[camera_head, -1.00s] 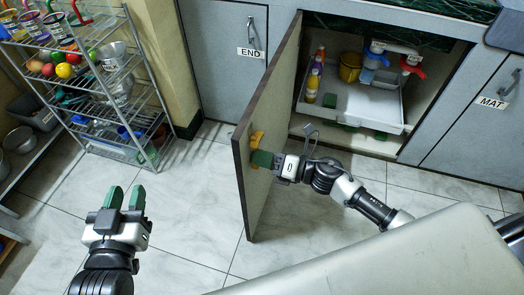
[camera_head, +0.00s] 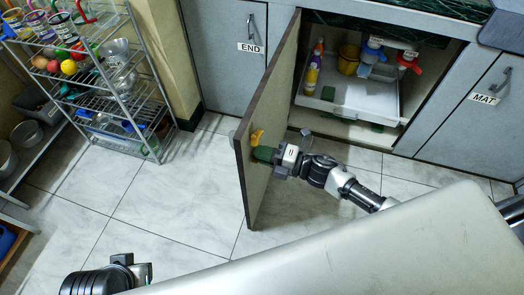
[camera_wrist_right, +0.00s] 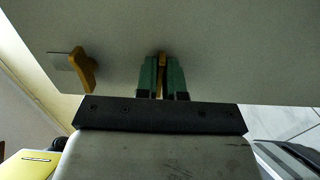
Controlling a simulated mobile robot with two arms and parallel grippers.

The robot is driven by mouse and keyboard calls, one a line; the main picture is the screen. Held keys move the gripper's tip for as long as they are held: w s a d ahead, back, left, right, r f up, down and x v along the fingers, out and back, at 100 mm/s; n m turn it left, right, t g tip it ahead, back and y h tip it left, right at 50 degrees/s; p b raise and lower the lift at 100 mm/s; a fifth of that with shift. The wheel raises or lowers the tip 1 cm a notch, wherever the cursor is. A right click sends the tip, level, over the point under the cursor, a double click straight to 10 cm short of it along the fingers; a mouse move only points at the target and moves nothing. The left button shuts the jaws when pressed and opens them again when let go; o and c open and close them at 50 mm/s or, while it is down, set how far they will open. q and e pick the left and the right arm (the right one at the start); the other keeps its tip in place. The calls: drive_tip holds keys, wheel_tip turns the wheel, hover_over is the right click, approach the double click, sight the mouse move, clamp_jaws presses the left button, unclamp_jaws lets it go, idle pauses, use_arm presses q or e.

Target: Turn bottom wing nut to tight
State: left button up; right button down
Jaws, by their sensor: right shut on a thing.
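Two yellow wing nuts sit on the inner face of the open cabinet door (camera_head: 268,105). The upper wing nut (camera_head: 257,136) is free and shows in the wrist view (camera_wrist_right: 84,70) at the left, tilted, beside a small metal plate. My right gripper (camera_head: 262,154) is at the lower one. In the wrist view its green fingers (camera_wrist_right: 162,78) are shut around the bottom wing nut (camera_wrist_right: 162,62), which stands upright between them, mostly covered. My left gripper (camera_head: 138,270) is at the lower left edge, its fingers not visible.
The open cabinet holds a white tray (camera_head: 350,100) with a yellow cup (camera_head: 348,60) and bottles (camera_head: 312,75). A wire rack (camera_head: 110,75) with fruit and cups stands at the left. The tiled floor (camera_head: 170,200) between rack and door is clear.

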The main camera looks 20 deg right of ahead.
idle(0.4)
drive_tip(key=c, duration=1.2)
unclamp_jaws()
drive_tip(key=shift+c, duration=0.2)
drive_tip(key=v, duration=1)
drive_tip(key=shift+s+d+p, duration=0.15)
drive_tip(key=shift+d+p, duration=0.25)
drive_tip(key=shift+p, duration=0.05)
